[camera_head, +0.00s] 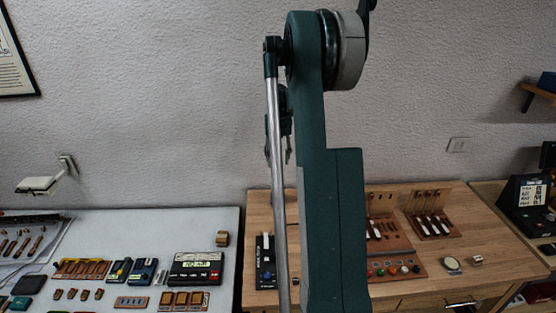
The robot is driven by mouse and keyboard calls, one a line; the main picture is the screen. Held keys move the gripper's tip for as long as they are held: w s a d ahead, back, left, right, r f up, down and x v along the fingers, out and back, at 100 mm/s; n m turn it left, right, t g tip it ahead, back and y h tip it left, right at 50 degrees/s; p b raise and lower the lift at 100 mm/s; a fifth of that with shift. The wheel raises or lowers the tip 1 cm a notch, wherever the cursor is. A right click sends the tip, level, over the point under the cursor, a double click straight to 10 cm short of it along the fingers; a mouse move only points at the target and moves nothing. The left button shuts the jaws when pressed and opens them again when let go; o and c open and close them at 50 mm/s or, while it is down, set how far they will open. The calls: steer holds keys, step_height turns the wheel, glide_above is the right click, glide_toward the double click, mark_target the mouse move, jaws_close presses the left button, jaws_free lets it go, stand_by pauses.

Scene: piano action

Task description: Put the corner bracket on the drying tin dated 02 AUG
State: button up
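My gripper (279,158) hangs high in front of the wall, partly hidden behind my own arm's silver rod. Two finger-like parts show apart on either side of the rod, and nothing shows between them. I cannot pick out the corner bracket for sure. A small brown-and-tan piece (222,239) stands at the white table's back right, and a small metallic piece (476,260) lies on the wooden table. Neither shape is clear. No date 02 AUG is legible, so I cannot identify the tin. My arm hides the middle of the wooden table.
The white table (150,225) holds a dark device with a display (195,269), blue boxes (142,270), and several framed tiles (184,299). The wooden table (480,222) holds tool racks (434,224), a row of coloured knobs (395,270) and a pale round item (452,263).

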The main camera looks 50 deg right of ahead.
steer(key=shift+a, duration=0.1)
steer(key=s+a+r+n+t, duration=0.1)
steer(key=a+r, duration=0.4)
steer(key=a, duration=0.6)
steer(key=s+a+r+n+t+h, duration=0.15)
steer(key=a+r, duration=0.35)
steer(key=a, duration=0.6)
steer(key=s+a+r+n+t, duration=0.15)
steer(key=a+r, duration=0.35)
steer(key=a, duration=0.6)
steer(key=s+a+f+n+t, duration=0.1)
steer(key=s+a+n, duration=0.1)
steer(key=s+a, duration=0.8)
steer(key=s+a+f+n+t+y, duration=0.1)
steer(key=s+a+f+n+t, duration=0.1)
steer(key=s+a, duration=0.9)
steer(key=a+n, duration=0.1)
steer(key=a, duration=0.4)
steer(key=shift+s+a+f, duration=0.15)
steer(key=shift+s+f, duration=0.05)
steer(key=shift+s, duration=0.05)
